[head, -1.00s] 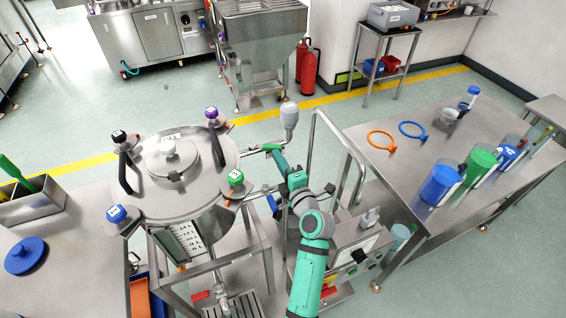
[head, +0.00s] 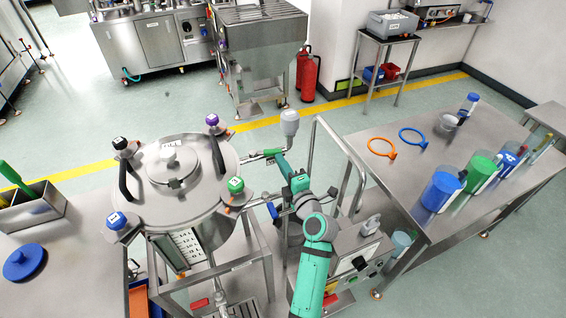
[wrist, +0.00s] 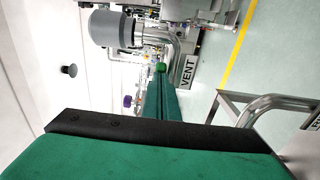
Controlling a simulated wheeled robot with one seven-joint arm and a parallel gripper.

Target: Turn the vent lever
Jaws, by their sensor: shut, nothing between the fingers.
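My gripper (head: 274,157) is shut and empty, beside the pipework on the right side of the steel vessel (head: 150,212). In the wrist view its closed teal fingers (wrist: 161,88) point away from the camera. A small bright green piece (wrist: 160,67) shows just past the fingertips, probably part of the vent lever; I cannot tell whether the fingers touch it. A VENT label (wrist: 187,73) is right of it. The grey filter housing (head: 290,122) stands just beyond the gripper and also shows in the wrist view (wrist: 112,28). The lever's angle cannot be made out.
A bent steel rail (head: 340,150) stands right of my arm. Beyond it is a table (head: 450,140) with rings and coloured jugs. A control box (head: 355,255) sits low beside my arm. A second table (head: 70,285) is at the left.

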